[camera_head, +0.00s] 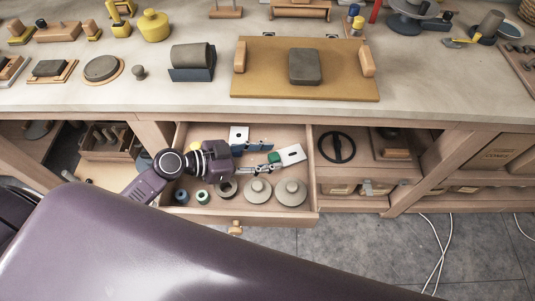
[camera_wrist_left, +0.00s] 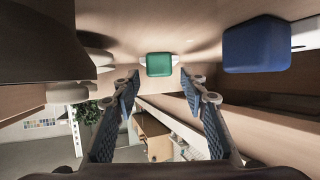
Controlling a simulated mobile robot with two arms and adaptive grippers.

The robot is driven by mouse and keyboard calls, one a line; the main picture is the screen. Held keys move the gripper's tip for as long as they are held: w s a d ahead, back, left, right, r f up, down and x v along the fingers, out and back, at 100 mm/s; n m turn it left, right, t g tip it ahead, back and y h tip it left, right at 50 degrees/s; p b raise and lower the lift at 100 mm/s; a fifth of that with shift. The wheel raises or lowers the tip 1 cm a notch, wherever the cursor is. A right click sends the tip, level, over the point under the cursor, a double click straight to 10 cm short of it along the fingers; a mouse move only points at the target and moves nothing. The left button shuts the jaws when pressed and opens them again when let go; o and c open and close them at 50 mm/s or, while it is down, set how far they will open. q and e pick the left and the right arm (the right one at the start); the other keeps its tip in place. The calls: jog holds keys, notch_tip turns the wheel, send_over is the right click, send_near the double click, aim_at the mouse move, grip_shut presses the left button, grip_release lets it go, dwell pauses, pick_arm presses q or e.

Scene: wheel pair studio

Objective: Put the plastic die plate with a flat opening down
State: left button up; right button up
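Two pale plates lie in the open drawer: one with a green block (camera_head: 273,157) and a white plate part (camera_head: 291,154), one white (camera_head: 239,133) beside blue parts. I cannot tell which is the plastic die plate, and no opening can be made out. My left gripper (camera_head: 264,158) reaches into the drawer from the left, with its fingers by the green block. In the left wrist view my left gripper (camera_wrist_left: 161,88) is open, its fingers apart. The green block (camera_wrist_left: 159,64) shows just beyond the fingertips, between them, and a blue block (camera_wrist_left: 257,45) lies to the right. My right gripper is out of view.
The drawer (camera_head: 313,210) also holds two round grey discs (camera_head: 290,192) and small spools (camera_head: 202,197). Above it, the bench carries a tan board (camera_head: 335,88) with a dark block (camera_head: 305,67). A black handwheel (camera_head: 338,147) lies to the right.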

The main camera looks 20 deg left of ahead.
pick_arm(q)
jog(key=shift+b+v, duration=0.65)
jog(key=shift+v, duration=0.2)
jog(key=b+v, duration=0.1)
jog(key=v, duration=0.3)
jog(key=shift+s+a, duration=0.15)
jog(key=shift+s, duration=0.05)
jog(key=shift+s+a+r, duration=0.35)
jog(key=shift+a+r, duration=0.1)
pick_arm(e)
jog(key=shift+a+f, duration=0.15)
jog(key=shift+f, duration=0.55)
